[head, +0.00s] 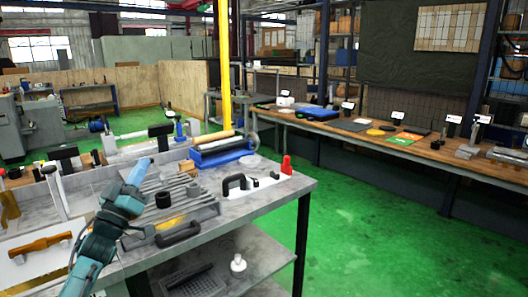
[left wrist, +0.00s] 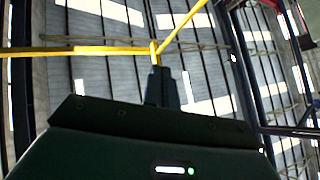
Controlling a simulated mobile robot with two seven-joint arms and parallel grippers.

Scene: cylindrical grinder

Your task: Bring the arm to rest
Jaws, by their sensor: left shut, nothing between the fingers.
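My left arm (head: 118,203) rises from the lower left in the head view, in front of the grey metal workbench (head: 290,190), and its upper end points upward. In the left wrist view my left gripper (left wrist: 158,70) has its dark fingers together with nothing between them. It points up at the roof, and yellow beams show beyond the fingertips. In the head view the fingers are too small to make out clearly. My right gripper is in neither view.
The workbench holds a black-handled tool (head: 236,184), a red item (head: 287,165), a blue stand (head: 222,155) and a wooden-handled tool (head: 40,245). A yellow post (head: 224,60) stands behind. A long wooden bench (head: 400,150) runs along the right. The green floor (head: 400,240) between is clear.

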